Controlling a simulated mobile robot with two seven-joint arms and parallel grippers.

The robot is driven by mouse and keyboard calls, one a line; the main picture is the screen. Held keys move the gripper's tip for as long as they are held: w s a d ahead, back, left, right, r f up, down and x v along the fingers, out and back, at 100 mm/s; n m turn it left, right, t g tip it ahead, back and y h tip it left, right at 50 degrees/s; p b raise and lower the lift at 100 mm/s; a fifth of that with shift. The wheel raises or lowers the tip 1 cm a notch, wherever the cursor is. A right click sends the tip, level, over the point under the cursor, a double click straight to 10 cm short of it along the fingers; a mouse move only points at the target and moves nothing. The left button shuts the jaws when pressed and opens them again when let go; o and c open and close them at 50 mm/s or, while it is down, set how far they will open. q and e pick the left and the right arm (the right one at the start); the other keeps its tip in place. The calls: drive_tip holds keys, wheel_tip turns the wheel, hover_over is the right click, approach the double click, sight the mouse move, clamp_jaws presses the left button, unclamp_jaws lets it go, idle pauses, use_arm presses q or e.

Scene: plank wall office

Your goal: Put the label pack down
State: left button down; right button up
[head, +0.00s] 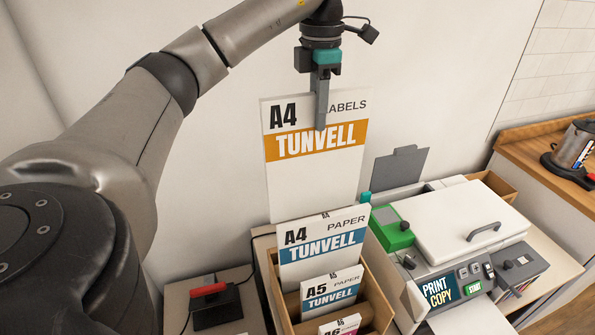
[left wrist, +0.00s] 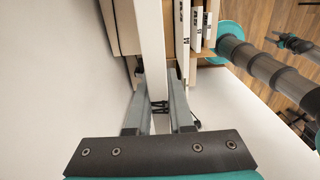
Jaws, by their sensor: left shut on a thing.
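The label pack (head: 313,178) is a white upright pack with an orange TUNVELL band and "A4 LABELS" on it. My left gripper (head: 321,112) is shut on its top edge. In the left wrist view the pack (left wrist: 152,55) runs edge-on between the two fingers of my left gripper (left wrist: 158,105). In the head view the pack's lower edge is hidden behind the A4 paper pack (head: 322,249), so I cannot tell whether it touches anything below.
A cardboard-coloured holder (head: 376,292) holds the A4 paper pack, an A5 paper pack (head: 331,291) and an A6 pack (head: 341,326). A print-copy machine (head: 455,225) stands to the right. A black device with a red handle (head: 216,304) is at left. The wall is close behind.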

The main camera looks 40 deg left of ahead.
use_arm(q)
drive_tip(key=shift+f+b, duration=1.15)
drive_tip(key=shift+f, duration=8.9)
drive_tip(key=c, duration=1.2)
unclamp_jaws()
drive_tip(key=shift+f, duration=0.1)
drive_tip(key=shift+c, duration=0.2)
drive_tip(key=o, duration=0.4)
drive_tip(key=shift+o, duration=0.2)
